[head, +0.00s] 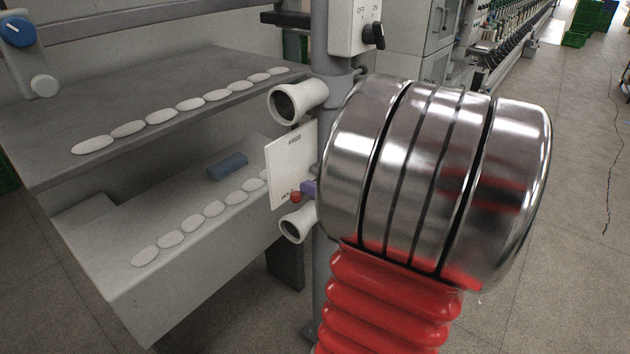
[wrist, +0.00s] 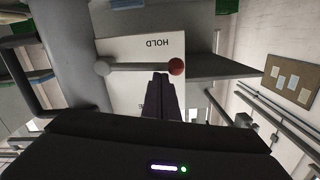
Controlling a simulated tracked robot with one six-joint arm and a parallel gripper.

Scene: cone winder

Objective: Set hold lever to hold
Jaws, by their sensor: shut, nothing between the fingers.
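The hold lever's white plate (head: 287,168) stands beside the grey post, with FREE printed near its top. In the wrist view the plate (wrist: 125,50) shows HOLD upside down near its upper edge, and the other word is mostly hidden by my fingers. The lever (wrist: 140,67) runs about level across the plate, from a grey pivot to a red knob, just under HOLD in that view. The red knob (head: 295,197) shows low on the plate in the head view. My gripper (wrist: 161,76) is shut and empty, tips right at the rod near the knob; contact is unclear.
White tubular guides (head: 297,100) (head: 296,222) stick out above and below the plate. A switch box (head: 355,27) marked OFF and ON is higher on the post. Shelves with rows of white discs (head: 190,104) lie left. Open floor (head: 570,200) is at the right.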

